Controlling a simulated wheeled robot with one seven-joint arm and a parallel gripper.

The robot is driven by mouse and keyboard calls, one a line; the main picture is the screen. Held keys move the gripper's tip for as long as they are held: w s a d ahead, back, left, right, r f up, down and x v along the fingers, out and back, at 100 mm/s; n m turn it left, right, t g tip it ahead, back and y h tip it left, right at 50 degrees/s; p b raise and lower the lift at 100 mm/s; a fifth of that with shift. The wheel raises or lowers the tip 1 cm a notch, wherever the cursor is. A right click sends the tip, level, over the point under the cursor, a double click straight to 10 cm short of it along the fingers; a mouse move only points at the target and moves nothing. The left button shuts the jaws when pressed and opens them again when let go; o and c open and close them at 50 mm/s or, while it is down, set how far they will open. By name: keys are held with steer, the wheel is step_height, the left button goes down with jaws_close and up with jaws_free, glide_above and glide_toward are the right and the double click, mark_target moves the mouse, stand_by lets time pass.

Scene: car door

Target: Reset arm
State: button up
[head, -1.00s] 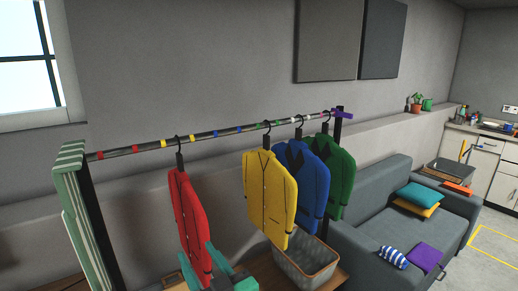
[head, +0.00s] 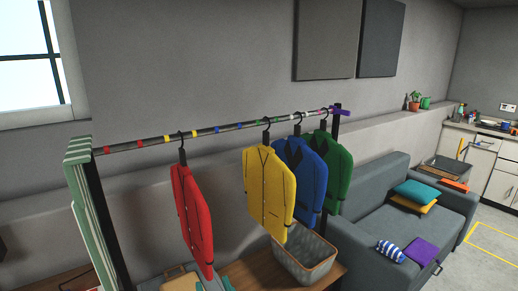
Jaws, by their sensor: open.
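My gripper does not show in the head view now. Four jackets hang from a clothes rail: a red jacket (head: 192,215) at the left, a yellow jacket (head: 269,195) in the middle, then a blue jacket (head: 307,180) and a green jacket (head: 340,165) at the right. The red jacket hangs apart from the others. The rail (head: 215,130) carries small coloured bands and runs from a green-and-white striped end at the left to a purple end at the right.
A grey basket (head: 303,262) stands on a wooden bench (head: 254,268) below the jackets. A grey sofa (head: 366,200) with cushions is to the right, and a kitchen counter (head: 478,148) is farther back. The floor (head: 488,262) at the right is clear.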

steer(key=s+d+f+m+h, duration=0.2)
steer(key=s+d+f+h, duration=0.15)
steer(key=s+f, duration=0.4)
steer(key=s+d+f+m+h, duration=0.2)
steer(key=s+d+f, duration=0.25)
steer(key=f, duration=0.55)
steer(key=s+d+f+h, duration=0.1)
steer(key=s+f, duration=0.1)
steer(key=s, duration=0.9)
steer(key=s+d+f+h, duration=0.1)
steer(key=s+f, duration=0.1)
steer(key=s, duration=0.9)
steer(key=shift+s+d+f+n+g, duration=0.2)
steer(key=shift+s+f+n+g, duration=0.1)
steer(key=shift+s+n+g, duration=0.1)
stand_by(0.8)
